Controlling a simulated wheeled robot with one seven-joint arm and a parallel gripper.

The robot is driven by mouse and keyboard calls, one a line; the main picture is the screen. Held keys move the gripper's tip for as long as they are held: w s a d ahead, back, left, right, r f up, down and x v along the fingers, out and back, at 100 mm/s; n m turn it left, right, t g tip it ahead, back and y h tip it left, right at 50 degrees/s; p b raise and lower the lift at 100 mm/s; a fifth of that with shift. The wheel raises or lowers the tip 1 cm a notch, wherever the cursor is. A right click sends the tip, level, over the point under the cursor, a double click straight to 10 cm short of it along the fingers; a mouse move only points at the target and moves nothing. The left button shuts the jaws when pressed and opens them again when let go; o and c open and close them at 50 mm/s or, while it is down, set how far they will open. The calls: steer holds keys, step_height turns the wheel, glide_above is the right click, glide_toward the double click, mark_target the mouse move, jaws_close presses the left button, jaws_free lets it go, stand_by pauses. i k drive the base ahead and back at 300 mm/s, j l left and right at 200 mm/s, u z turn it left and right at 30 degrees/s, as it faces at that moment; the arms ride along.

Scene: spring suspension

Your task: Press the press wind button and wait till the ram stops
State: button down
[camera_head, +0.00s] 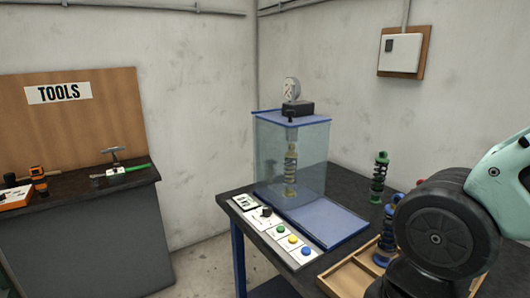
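The press (310,155) stands on the dark table in the middle of the head view. It has clear walls, a blue top plate and a round dial gauge (291,89) above. A yellowish spring unit (290,168) stands upright inside. A white control panel (274,231) at the press's front left carries a black knob (266,212), a green button (281,229), a yellow button (292,239) and a blue button (305,251). The button labels are too small to read. My arm shows at the right, apart from the panel; my gripper is not in view.
A green spring unit (379,177) and a blue spring unit (386,235) stand right of the press. A wooden tray (345,280) lies at the table's front, partly behind my arm. A tool bench (80,210) stands at the left. Bare floor lies between bench and table.

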mark_target(280, 230)
steer(key=i+j+z, duration=0.65)
steer(key=j+z, duration=0.2)
steer(key=j, duration=0.1)
